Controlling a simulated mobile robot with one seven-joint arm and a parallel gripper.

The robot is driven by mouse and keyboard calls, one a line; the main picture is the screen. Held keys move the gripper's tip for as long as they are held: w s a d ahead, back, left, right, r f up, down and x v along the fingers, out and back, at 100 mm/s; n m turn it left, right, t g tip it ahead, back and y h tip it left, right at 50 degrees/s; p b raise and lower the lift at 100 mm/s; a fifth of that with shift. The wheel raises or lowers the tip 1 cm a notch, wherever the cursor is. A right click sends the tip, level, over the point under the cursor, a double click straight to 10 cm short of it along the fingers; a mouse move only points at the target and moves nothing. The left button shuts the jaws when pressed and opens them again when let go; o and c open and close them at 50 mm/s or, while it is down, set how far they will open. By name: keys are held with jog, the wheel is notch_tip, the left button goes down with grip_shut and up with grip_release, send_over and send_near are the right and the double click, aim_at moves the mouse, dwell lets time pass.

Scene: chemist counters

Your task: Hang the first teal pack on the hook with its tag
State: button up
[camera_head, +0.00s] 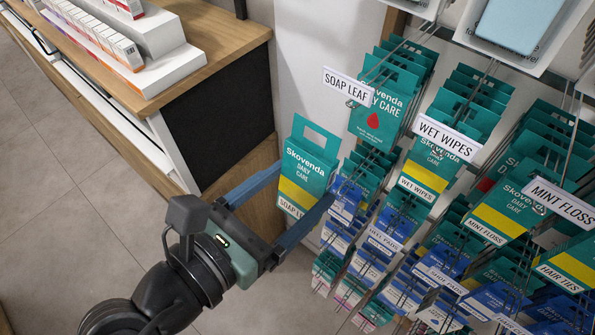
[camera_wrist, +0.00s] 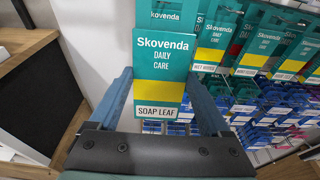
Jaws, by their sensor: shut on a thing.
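My gripper (camera_head: 306,181) is shut on a teal Skovenda Daily Care pack (camera_head: 308,168) with a yellow band and the words SOAP LEAF. The pack is upright, with an open slot at its top, held in front of and left of the display. In the wrist view the pack (camera_wrist: 160,68) stands between the blue fingers. The SOAP LEAF tag (camera_head: 346,86) is on the upper-left hook, up and right of the held pack. A teal pack with a red drop (camera_head: 375,120) hangs behind that tag; the hook's rod is partly hidden.
Right of it are hooks tagged WET WIPES (camera_head: 448,138) and MINT FLOSS (camera_head: 558,200), full of teal packs. Blue packs (camera_head: 383,242) hang in lower rows close by the right finger. A wooden counter (camera_head: 215,45) with white boxes stands left. Grey floor is free at lower left.

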jog(key=r+b+x, duration=0.1)
jog(key=b+x, duration=0.3)
jog(key=x, duration=0.8)
jog(key=shift+w+d+r, duration=0.25)
jog(key=shift+d, duration=0.1)
dwell(0.8)
jog(key=shift+f, duration=0.1)
dwell(0.6)
jog(key=o, duration=1.2)
jog(key=shift+c, duration=0.2)
jog(key=b+v, duration=0.3)
jog(key=v, duration=1)
